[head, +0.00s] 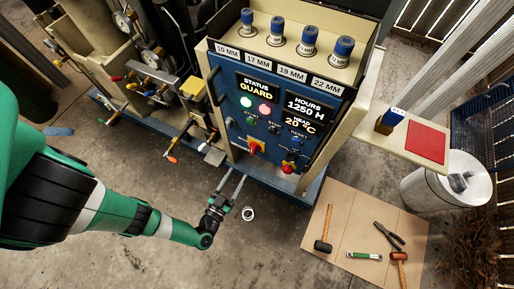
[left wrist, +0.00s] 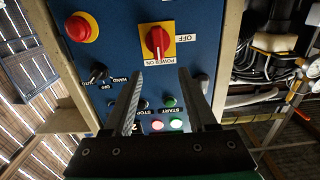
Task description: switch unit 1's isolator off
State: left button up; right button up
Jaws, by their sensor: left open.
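The isolator (head: 255,147) is a red rotary handle on a yellow plate, low on the blue control panel (head: 226,106). In the left wrist view the isolator handle (left wrist: 157,41) stands upright in the picture, with a pale mark at its end towards the POWER ON label; the OFF label (left wrist: 184,38) is to its right. My left gripper (head: 234,175) is open and empty in front of the panel's lower part. In the left wrist view its two fingers (left wrist: 160,74) point at the panel, their tips apart from the handle and just below it. My right gripper is not in view.
A red mushroom button (left wrist: 82,28) is left of the isolator, with a black selector (left wrist: 98,73) nearby. Green and red lamps sit higher on the panel. Pipework and valves (head: 150,80) stand left of the cabinet. A tool mat (head: 345,225) lies on the floor at right.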

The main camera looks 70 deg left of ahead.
aim_at(252, 151)
pick_arm(q)
jog(key=b+x, duration=0.3)
jog(key=x, duration=0.8)
jog(key=shift+b, duration=0.35)
jog(key=shift+w+a, duration=0.15)
jog(key=shift+w, duration=0.2)
grip_shut()
